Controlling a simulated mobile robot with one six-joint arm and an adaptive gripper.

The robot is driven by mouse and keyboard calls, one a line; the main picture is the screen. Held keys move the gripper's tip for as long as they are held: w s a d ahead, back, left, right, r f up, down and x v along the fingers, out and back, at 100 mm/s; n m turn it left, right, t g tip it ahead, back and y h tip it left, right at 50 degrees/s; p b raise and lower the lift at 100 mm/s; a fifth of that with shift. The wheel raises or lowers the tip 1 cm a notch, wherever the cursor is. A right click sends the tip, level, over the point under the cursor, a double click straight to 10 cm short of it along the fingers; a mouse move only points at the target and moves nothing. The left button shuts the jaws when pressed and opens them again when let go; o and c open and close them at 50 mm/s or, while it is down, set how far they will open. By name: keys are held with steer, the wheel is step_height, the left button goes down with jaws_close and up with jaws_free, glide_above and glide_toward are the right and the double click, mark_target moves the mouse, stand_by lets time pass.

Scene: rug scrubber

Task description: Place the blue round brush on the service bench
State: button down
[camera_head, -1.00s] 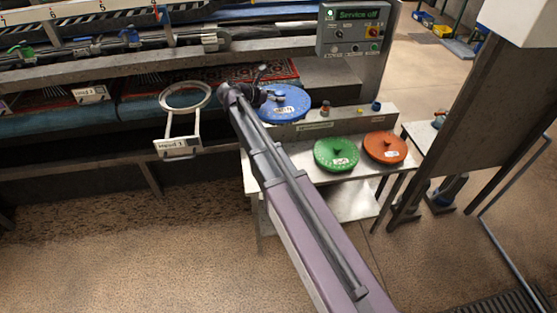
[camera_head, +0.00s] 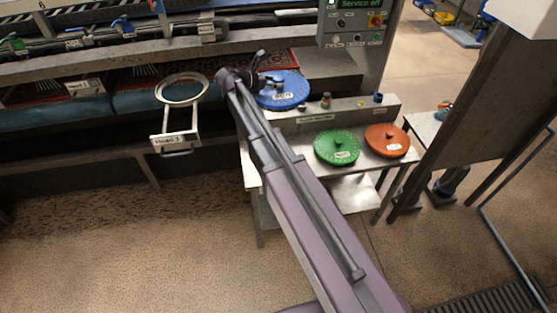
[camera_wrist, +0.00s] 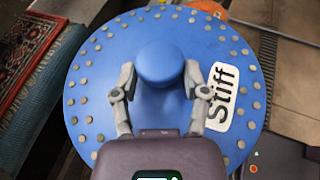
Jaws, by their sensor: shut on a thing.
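The blue round brush (camera_head: 284,92) is a wide disc with a round blue knob and a "Stiff" label, which shows in the wrist view (camera_wrist: 225,95). My gripper (camera_wrist: 160,82) is shut on the knob, one finger on each side. In the head view my gripper (camera_head: 264,80) is at the disc's left side. The brush appears held above and behind the left back part of the service bench (camera_head: 283,158), a pale metal table. I cannot tell the gap below it.
A green brush (camera_head: 326,155) and an orange brush (camera_head: 380,147) lie on the bench's right part. A raised ledge (camera_head: 345,113) with small knobs runs along its back. An empty ring holder (camera_head: 167,98) is at left. A control panel (camera_head: 352,20) stands behind.

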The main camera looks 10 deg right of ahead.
steer(key=s+a+f+b, duration=0.3)
steer(key=s+f+b, duration=0.1)
steer(key=f+b, duration=0.6)
steer(key=s+a+f+b, duration=0.3)
steer(key=s+f+b, duration=0.1)
steer(key=f+b, duration=0.6)
steer(key=s+a+f+b, duration=0.3)
steer(key=s+f+b, duration=0.2)
steer(key=f+b, duration=0.5)
steer(key=shift+a+f+b, duration=0.15)
steer(key=shift+f+b, duration=0.15)
steer(key=shift+b, duration=0.05)
steer(key=shift+s, duration=0.1)
steer(key=w+d+f+b, duration=0.1)
steer(key=w+d, duration=0.8)
steer(key=w, duration=0.4)
steer(key=shift+f, duration=0.25)
steer(key=shift+d, duration=0.1)
steer(key=shift+b, duration=0.3)
steer(key=shift+f+b, duration=1.7)
steer(key=shift+f, duration=0.1)
